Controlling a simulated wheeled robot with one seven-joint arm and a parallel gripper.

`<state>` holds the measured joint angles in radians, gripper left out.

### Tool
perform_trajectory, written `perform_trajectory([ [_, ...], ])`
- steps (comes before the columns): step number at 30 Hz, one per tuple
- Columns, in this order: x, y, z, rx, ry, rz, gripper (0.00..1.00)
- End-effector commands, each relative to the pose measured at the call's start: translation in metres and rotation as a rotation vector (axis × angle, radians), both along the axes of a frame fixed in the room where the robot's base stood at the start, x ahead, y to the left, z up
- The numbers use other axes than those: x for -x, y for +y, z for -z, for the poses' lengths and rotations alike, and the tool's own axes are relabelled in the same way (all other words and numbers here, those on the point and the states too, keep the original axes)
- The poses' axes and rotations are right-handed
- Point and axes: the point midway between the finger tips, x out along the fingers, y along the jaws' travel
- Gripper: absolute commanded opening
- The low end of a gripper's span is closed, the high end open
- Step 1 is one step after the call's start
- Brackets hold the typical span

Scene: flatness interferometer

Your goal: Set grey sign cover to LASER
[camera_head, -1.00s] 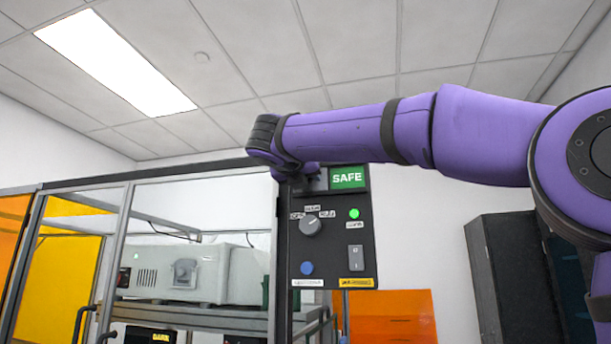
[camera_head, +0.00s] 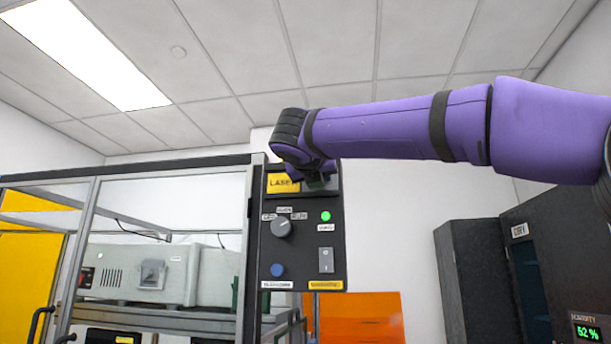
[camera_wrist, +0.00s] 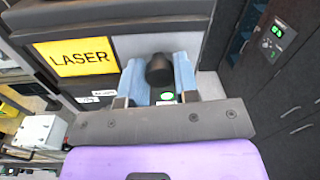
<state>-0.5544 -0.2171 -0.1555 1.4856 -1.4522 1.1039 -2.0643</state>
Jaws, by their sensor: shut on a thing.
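The sign stands at the top of a dark control panel (camera_head: 303,235). Its yellow LASER half (camera_head: 284,183) shows on the left, and it also fills the upper left of the wrist view (camera_wrist: 82,57). The grey sign cover (camera_head: 322,184) sits over the right half, and no green SAFE face shows. In the wrist view, the cover (camera_wrist: 133,46) shows as a grey plate with a black knob (camera_wrist: 159,68). My gripper (camera_wrist: 158,72) has its blue fingers on both sides of this knob and is shut on it. My wrist partly hides the sign top in the head view.
Below the sign are a rotary knob (camera_head: 281,228), a green lamp (camera_head: 325,216), a blue button (camera_head: 277,270) and a rocker switch (camera_head: 326,260). A glazed enclosure (camera_head: 150,180) adjoins at left. A dark cabinet (camera_head: 470,280) stands at right.

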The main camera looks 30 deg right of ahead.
Motion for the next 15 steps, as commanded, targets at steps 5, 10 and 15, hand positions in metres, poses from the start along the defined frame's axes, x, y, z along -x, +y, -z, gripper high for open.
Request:
perform_trajectory([
  [5,0.0012,-0.003,0.0007,-0.003,0.002,0.008,0.0],
  [10,0.0013,-0.003,0.0008,-0.003,0.002,0.009,0.52],
  [15,0.001,-0.0021,0.0007,-0.002,0.002,0.007,0.54],
])
